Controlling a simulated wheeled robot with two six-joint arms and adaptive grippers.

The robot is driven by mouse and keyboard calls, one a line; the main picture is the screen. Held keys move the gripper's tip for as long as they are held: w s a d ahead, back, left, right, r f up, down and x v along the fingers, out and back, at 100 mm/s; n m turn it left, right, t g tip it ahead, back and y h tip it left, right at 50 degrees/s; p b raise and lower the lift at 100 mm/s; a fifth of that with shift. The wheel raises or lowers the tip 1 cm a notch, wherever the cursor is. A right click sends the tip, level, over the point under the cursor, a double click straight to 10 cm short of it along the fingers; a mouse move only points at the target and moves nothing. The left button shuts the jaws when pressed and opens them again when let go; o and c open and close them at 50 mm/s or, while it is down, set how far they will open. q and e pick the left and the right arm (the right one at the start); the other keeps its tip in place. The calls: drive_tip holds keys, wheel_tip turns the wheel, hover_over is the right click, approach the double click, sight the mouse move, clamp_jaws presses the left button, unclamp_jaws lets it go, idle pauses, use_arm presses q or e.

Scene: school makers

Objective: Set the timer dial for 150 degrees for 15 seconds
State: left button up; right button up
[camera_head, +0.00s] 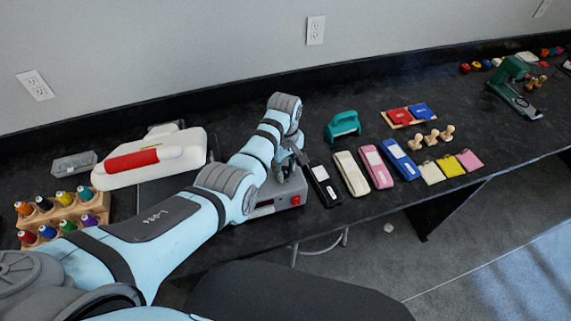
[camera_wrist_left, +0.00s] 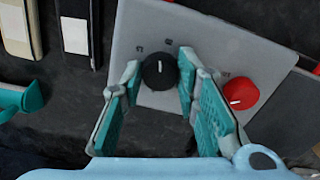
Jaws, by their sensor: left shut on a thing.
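The black dial's white mark points up in that view; the red dial's mark points left. Small labels beside the dials are too small to read surely. My left gripper (camera_wrist_left: 160,65) is shut on the black dial, one finger at each side; it also shows in the head view (camera_head: 287,168).
A black slab (camera_head: 324,186) lies just right of the box, with cream, pink and blue ones beyond. A teal punch (camera_head: 343,125) stands behind them. A spool rack (camera_head: 65,217) and a white-and-red machine (camera_head: 185,150) are at the left.

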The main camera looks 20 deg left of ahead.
use_arm(q)
drive_tip(key=n+p, duration=0.1)
drive_tip(key=n, duration=0.2)
drive_tip(key=shift+a+n, duration=0.1)
drive_tip(key=shift+n, duration=0.3)
drive_tip(key=n, duration=0.4)
drive_tip(key=shift+f+n, duration=0.1)
drive_tip(key=shift+n, duration=0.2)
drive_tip(key=o, duration=0.9)
drive_tip(key=shift+c, duration=0.2)
drive_tip(key=o, duration=0.3)
drive_tip(key=shift+w+a, duration=0.1)
